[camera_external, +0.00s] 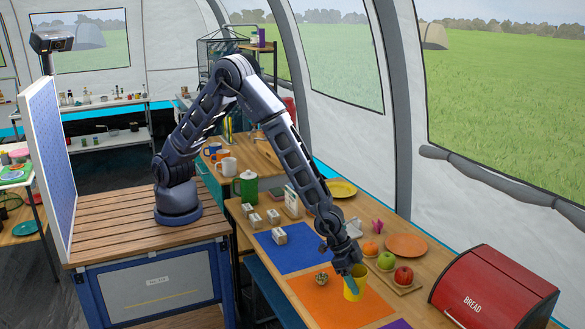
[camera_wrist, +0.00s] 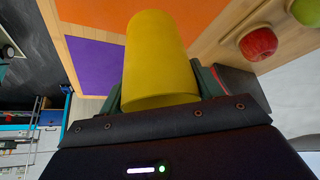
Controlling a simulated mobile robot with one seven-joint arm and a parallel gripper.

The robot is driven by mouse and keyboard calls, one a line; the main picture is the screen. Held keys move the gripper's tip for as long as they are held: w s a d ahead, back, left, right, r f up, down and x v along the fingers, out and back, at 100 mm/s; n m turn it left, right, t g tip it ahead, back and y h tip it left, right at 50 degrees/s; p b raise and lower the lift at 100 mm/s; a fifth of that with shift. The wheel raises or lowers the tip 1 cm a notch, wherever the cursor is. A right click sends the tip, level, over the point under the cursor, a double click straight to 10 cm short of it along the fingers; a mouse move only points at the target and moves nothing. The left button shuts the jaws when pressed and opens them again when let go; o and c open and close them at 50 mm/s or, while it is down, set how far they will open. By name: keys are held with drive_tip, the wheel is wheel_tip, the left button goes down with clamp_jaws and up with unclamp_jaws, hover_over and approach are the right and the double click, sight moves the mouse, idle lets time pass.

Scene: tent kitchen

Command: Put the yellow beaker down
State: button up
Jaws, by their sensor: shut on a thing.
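The yellow beaker (camera_external: 354,290) is at the right part of the orange mat (camera_external: 325,306) on the wooden table. My gripper (camera_external: 352,272) is shut on it from above. In the wrist view the beaker (camera_wrist: 158,60) fills the middle, between the two green fingers of my gripper (camera_wrist: 158,92). The orange mat (camera_wrist: 205,15) shows behind it. I cannot tell whether the beaker's base touches the mat.
A small brownish object (camera_external: 321,278) lies on the orange mat, left of the beaker. A board with a red apple (camera_external: 404,276) and other fruit is to the right. A red bread box (camera_external: 495,290) stands farther right. A blue mat (camera_external: 290,247) lies behind.

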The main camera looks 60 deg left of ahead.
drive_tip(key=shift+f, duration=3.15)
drive_tip(key=shift+f, duration=0.15)
drive_tip(key=o, duration=1)
